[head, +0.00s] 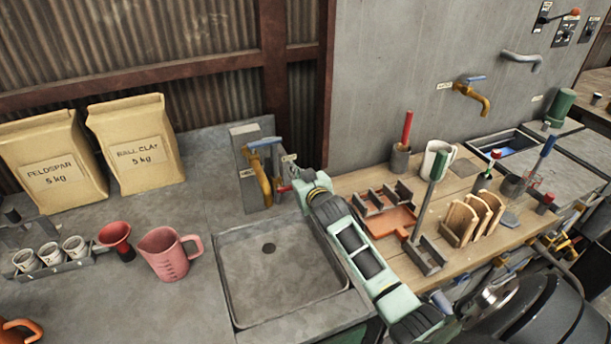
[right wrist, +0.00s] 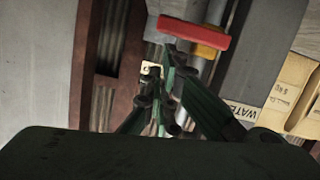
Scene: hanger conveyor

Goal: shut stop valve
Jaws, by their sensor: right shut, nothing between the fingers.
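The red lever handle (right wrist: 193,31) of the stop valve lies crosswise over a grey pipe (right wrist: 209,65) in the right wrist view. In the head view a small bit of red (head: 284,188) shows beside the brass tap, mostly covered by my right arm. My right gripper (right wrist: 165,72) is shut and empty, its dark green fingers together just below the lever in the wrist picture. Contact with the lever cannot be made out. In the head view the gripper end is hidden behind the arm. My left gripper is out of view.
The brass tap (head: 263,180) with a blue lever (head: 263,143) stands on a grey post behind the sink (head: 230,285). Feldspar and ball clay bags (head: 137,158) and a pink jug (head: 164,257) stand left. A wooden bench (head: 465,238) with tools is right.

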